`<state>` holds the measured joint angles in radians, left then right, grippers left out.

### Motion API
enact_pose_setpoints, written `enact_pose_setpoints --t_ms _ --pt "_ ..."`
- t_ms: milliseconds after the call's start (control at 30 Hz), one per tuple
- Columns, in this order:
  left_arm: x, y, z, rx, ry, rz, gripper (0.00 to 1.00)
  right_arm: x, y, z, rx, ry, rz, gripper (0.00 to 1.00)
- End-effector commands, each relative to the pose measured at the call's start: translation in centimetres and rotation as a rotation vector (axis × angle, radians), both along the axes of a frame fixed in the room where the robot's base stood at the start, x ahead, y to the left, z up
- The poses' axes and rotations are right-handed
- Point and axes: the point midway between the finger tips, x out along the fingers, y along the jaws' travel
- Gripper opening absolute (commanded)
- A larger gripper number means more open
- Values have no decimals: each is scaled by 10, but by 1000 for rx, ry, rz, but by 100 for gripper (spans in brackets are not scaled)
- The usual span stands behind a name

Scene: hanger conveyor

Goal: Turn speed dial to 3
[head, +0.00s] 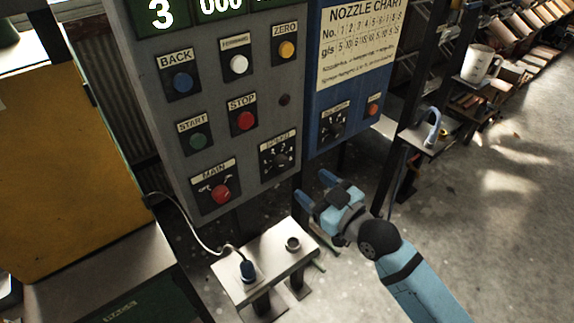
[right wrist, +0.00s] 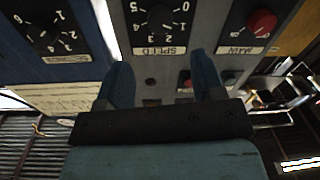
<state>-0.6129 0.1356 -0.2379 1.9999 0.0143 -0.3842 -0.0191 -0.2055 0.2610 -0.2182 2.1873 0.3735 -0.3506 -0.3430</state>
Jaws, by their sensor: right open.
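The speed dial (head: 279,157) is a black knob on a numbered plate at the lower right of the grey control panel (head: 215,118). The dial also shows upside down at the top of the right wrist view (right wrist: 160,19), between my fingers; I cannot tell for sure which number its pointer is at. My right gripper (head: 317,189) is open and empty, below and to the right of the dial in the head view and apart from it. Its two blue fingers also show in the right wrist view (right wrist: 160,70). My left gripper is not in view.
Left of the dial is the red main switch (head: 221,194); above are the red stop button (head: 244,120) and others. A blue panel with another dial (head: 333,123) adjoins on the right. A small stand (head: 226,268) with a plugged cable is below.

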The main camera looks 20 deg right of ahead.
Motion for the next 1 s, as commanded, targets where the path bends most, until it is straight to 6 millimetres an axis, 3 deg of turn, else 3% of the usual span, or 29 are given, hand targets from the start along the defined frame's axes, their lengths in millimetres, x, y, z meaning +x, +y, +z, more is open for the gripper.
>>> enact_pose_setpoints --t_ms 200,400,833,1000 --pt "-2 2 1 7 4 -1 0 44 19 2 3 -2 0 62" --pt "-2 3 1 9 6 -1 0 68 29 1 2 0 -1 62" --pt "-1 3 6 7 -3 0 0 77 33 0 0 0 0 62" --pt "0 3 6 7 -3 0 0 77 33 0 0 0 0 23"
